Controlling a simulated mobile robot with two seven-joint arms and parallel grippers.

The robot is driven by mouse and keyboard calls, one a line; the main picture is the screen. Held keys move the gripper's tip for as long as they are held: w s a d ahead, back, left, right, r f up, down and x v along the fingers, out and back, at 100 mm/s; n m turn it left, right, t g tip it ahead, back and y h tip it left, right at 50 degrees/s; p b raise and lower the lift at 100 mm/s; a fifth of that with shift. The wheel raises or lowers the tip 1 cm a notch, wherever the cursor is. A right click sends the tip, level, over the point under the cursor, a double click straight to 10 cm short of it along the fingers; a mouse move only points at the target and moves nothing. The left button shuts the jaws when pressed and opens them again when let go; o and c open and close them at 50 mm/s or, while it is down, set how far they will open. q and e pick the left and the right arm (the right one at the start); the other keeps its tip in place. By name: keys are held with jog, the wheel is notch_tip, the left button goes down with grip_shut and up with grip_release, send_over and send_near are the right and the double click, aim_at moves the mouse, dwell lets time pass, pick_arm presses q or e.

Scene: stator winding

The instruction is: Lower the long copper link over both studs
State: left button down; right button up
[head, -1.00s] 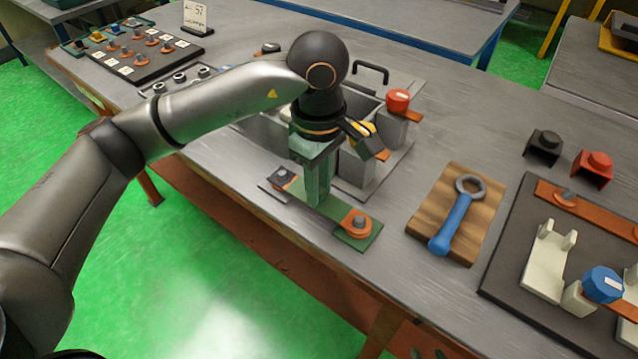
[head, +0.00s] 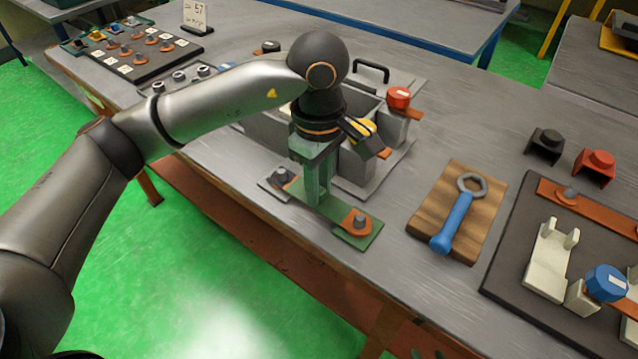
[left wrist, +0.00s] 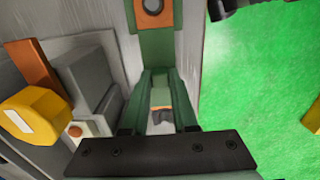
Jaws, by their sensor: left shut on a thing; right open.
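A long green bar with a copper-coloured end (head: 352,228) lies low along the front edge of the table; I take it for the long copper link. A grey stud (head: 361,217) shows at that right end, and the copper end looks to be around it. A second grey stud (head: 281,175) shows at the far left end. My left gripper (head: 318,200) points straight down and is shut on the middle of the bar. In the left wrist view the copper end (left wrist: 152,18) is at the top. Whether the link is fully seated cannot be told. My right gripper is not in view.
Behind the gripper stand grey bins (head: 358,165) with yellow and red-capped parts (head: 398,97). To the right are a blue-handled wrench (head: 455,222) on a wooden board (head: 425,215) and a dark mat (head: 503,245) with a copper bar. The table between the board and bins is clear.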

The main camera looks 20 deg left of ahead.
pick_arm(q)
jog(key=c, duration=0.6)
grip_release()
jog(key=shift+r+p, duration=2.05)
jog(key=shift+r, duration=1.5)
jog(key=shift+f, duration=0.1)
